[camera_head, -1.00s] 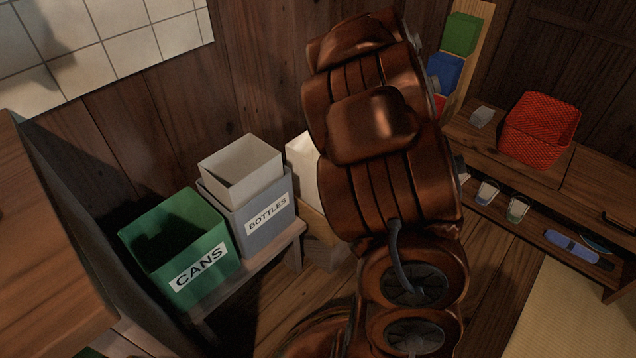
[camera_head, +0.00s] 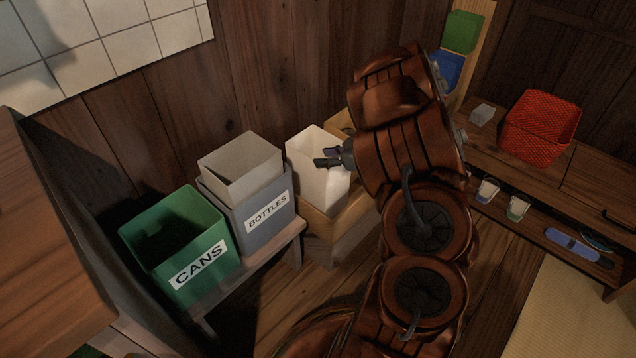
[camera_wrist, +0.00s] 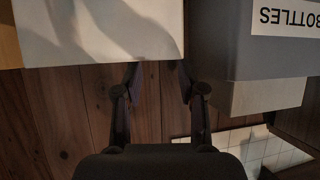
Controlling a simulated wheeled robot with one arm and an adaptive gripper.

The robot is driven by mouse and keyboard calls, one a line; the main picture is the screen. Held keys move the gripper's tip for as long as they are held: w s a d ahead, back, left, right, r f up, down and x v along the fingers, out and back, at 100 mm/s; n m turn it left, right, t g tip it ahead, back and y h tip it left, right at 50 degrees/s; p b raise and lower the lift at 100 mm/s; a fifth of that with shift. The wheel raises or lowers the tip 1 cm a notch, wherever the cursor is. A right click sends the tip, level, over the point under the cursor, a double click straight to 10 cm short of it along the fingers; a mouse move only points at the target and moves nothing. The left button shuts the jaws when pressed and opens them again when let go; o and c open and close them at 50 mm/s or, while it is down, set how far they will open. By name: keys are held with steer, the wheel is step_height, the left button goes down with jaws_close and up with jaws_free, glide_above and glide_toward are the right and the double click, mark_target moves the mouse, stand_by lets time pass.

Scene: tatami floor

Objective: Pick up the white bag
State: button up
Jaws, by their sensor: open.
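The white bag (camera_head: 309,163) stands upright and open-topped on a wooden crate against the wall, right of the grey bin. It also fills the upper left of the wrist view (camera_wrist: 85,35). My gripper (camera_head: 322,158) overlaps the bag near its upper rim in the head view and hides part of it. In the wrist view the two fingers of my gripper (camera_wrist: 158,70) are spread, with nothing seen held between them. Their tips meet the bag's edge in the picture; I cannot tell whether they touch it.
A grey BOTTLES bin (camera_head: 262,222) with a pale box (camera_head: 245,180) in it stands left of the bag. A green CANS bin (camera_head: 180,262) is farther left, on the same low bench. The wooden crate (camera_head: 340,225) is under the bag. A red basket (camera_head: 540,130) sits on the right shelf.

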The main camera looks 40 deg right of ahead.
mark_target(311, 160)
steer(key=b+x, duration=0.1)
steer(key=x, duration=0.1)
steer(key=b+x, duration=0.2)
steer(key=x, duration=0.1)
steer(key=shift+a+f, duration=0.15)
steer(key=shift+a, duration=0.3)
steer(key=shift+c, duration=0.2)
jaws_close()
